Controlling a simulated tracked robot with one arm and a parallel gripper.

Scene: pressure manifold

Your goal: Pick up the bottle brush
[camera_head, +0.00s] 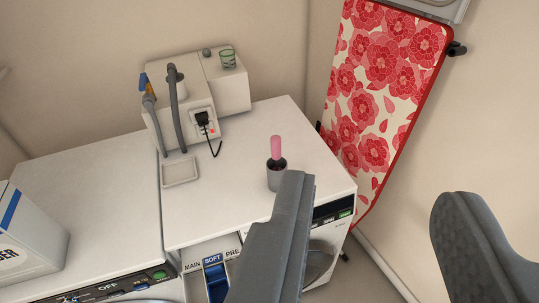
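The bottle brush (276,147) shows a pink upper part standing upright in a small grey cup (275,178). The cup is on the white top of the right-hand machine, near its front edge. The brush's lower part is hidden inside the cup. My gripper (375,212) is in the foreground with its two dark fingers wide apart and nothing between them. In the picture, the left finger's tip is just below and right of the cup. The right finger is far to the right, in front of the bare wall.
A white box with hoses and a plugged socket (204,128) stands at the back. A small dish (180,171) lies left of the cup. An open detergent drawer (213,272) juts out in front. A floral ironing board (379,75) leans right. A white carton (32,238) stands left.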

